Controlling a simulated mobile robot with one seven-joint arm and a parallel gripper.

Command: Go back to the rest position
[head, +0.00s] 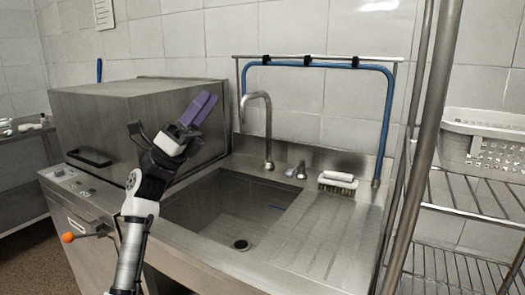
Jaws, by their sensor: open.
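My gripper (202,104) is raised in the left half of the head view, in front of the steel box-shaped machine and at the left of the sink. Its purple fingers point up and to the right. It is open, and I see nothing held in it. A white perforated basket (487,150) stands on the wire rack at the right, well apart from my gripper.
A brush (338,182) lies on the drainboard (310,233). The box-shaped machine (105,120) stands at the left. Rack posts (425,135) rise at the right.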

